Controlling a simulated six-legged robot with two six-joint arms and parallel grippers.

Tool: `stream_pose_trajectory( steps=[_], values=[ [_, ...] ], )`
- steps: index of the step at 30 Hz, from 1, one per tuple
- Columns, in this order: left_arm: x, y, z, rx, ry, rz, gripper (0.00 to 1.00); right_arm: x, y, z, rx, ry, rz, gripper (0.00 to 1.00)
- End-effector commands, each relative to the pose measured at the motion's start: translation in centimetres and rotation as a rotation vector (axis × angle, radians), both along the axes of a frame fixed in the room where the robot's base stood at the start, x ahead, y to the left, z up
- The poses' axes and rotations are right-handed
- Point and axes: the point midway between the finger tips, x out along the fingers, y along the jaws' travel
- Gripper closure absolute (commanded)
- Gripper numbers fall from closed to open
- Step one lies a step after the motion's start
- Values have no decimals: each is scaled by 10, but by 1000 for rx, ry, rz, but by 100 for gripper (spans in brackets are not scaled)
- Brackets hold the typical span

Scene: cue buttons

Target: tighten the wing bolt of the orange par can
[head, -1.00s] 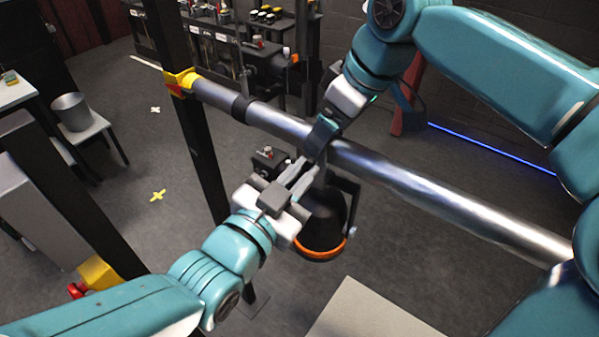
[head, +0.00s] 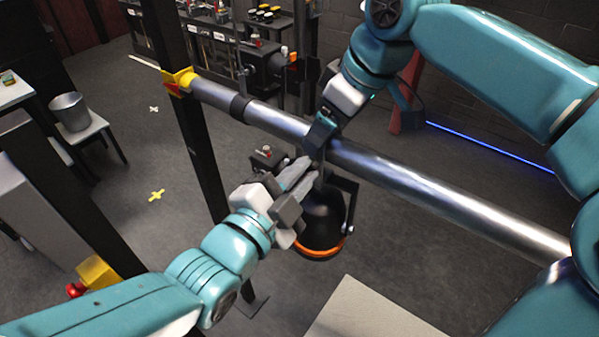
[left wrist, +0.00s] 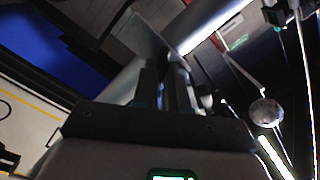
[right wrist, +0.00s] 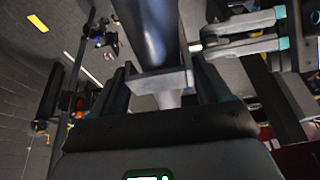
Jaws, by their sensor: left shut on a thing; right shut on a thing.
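The orange par can, a black lamp body (head: 322,224) with an orange front rim (head: 318,252), hangs below the steel pipe (head: 420,186), its mouth downward. My left gripper (head: 310,174) is shut at the top of the lamp, just below the pipe, where the wing bolt would be; its fingers hide the bolt. In the left wrist view the closed fingers (left wrist: 165,85) point up at the pipe. My right gripper (head: 316,142) is shut on the lamp's clamp at the pipe. In the right wrist view the grey clamp (right wrist: 160,82) sits between its fingers.
A black post (head: 185,120) with a yellow bracket (head: 178,79) carries the pipe's left end. Another black lamp (head: 268,64) is behind the pipe. A pale flat surface (head: 365,315) lies below right. A bucket (head: 70,111) stands on a stool at the left.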

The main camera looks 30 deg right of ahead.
Motion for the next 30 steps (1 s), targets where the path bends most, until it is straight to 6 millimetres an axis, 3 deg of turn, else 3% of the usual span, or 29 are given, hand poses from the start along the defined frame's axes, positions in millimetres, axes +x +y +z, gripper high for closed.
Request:
stream_pose_trajectory(
  steps=[14,15,17,26,30],
  values=[
    [2,1,-1,8,-6,6,100,-1,-1,3,-1,-5,-3,100],
    [2,1,-1,8,-6,6,81,-1,-1,3,-1,-5,-3,100],
    [2,1,-1,8,-7,4,62,0,-1,3,-1,-6,-3,100],
    [0,1,0,6,-9,2,62,0,-1,2,0,-5,-2,100],
    [-6,15,1,6,-10,3,62,0,-1,2,0,-6,-2,100]
  ],
)
